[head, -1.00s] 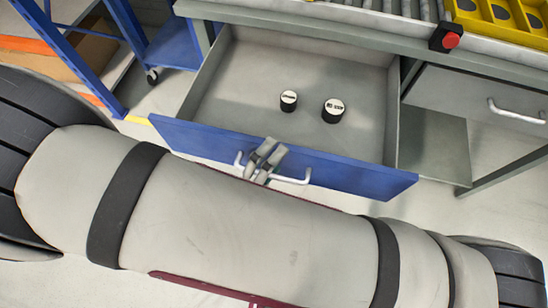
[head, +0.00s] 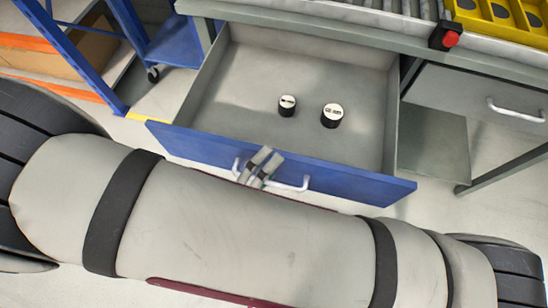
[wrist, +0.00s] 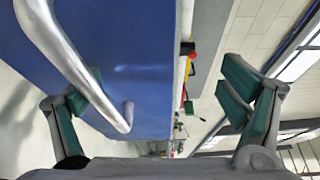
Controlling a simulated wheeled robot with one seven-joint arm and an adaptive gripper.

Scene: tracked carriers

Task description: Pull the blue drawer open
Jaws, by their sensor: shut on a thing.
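The blue drawer (head: 350,180) is pulled well out of the grey bench, and its grey inside shows in the head view. Its blue front also shows in the wrist view (wrist: 135,70). The pale bar handle (head: 292,186) runs along the front, and it crosses the left of the wrist view (wrist: 75,65). My gripper (head: 262,163) is at the left part of the handle, shut on it. In the wrist view the left finger is close to the bar; the right finger stands apart from the drawer front.
Two black cylinders with white labelled tops (head: 287,105) (head: 332,115) stand inside the drawer. A grey closed drawer (head: 470,98) is at the right. A red button (head: 450,39) and a yellow tray (head: 500,20) are on the bench. A blue frame (head: 90,70) stands left.

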